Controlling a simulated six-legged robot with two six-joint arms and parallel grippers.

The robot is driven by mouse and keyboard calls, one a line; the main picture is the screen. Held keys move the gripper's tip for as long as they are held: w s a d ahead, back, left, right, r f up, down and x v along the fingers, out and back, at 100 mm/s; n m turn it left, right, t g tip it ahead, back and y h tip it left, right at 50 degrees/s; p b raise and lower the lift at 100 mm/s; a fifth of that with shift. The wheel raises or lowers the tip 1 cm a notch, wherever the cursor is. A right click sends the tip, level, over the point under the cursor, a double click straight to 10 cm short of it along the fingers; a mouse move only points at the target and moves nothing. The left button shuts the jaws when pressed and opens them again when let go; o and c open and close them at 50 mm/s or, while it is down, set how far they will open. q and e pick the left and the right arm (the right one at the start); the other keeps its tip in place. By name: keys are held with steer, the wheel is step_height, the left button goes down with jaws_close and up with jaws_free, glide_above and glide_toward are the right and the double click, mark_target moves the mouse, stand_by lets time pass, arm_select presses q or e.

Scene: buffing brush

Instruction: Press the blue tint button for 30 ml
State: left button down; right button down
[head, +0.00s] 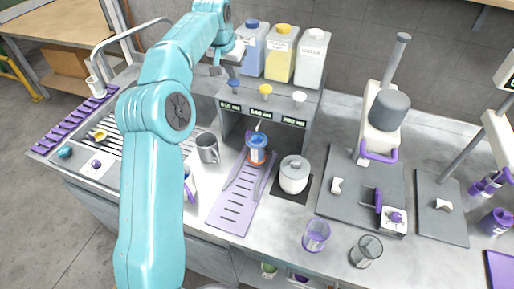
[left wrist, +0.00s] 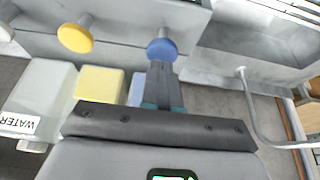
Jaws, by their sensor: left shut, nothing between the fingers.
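The blue tint button (head: 233,83) is the leftmost of the three buttons on the front of the grey dispenser (head: 312,108). It shows as a round blue knob on a stem in the left wrist view (left wrist: 162,49). My left gripper (head: 219,71) is shut and empty. In the left wrist view its fingertips (left wrist: 161,68) are right at the blue button's edge; I cannot tell whether they touch. A cup with blue on it (head: 257,148) stands under the dispenser on a lilac slotted tray (head: 232,212). The small green displays are too blurred to read surely.
The yellow button (head: 265,90) and white button (head: 299,97) are to the right of the blue one. Blue, yellow and white containers (head: 281,52) stand on top.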

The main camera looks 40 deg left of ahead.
arm_select(q)
steer(key=shift+r, duration=0.35)
steer(key=shift+f, duration=0.2)
steer(key=shift+f+b, duration=0.95)
steer(key=shift+f, duration=0.25)
steer(key=shift+r, duration=0.1)
step_height(320, 180, up, 3)
steer(key=p, duration=0.3)
steer(key=shift+f, duration=0.2)
steer(key=shift+f, duration=0.25)
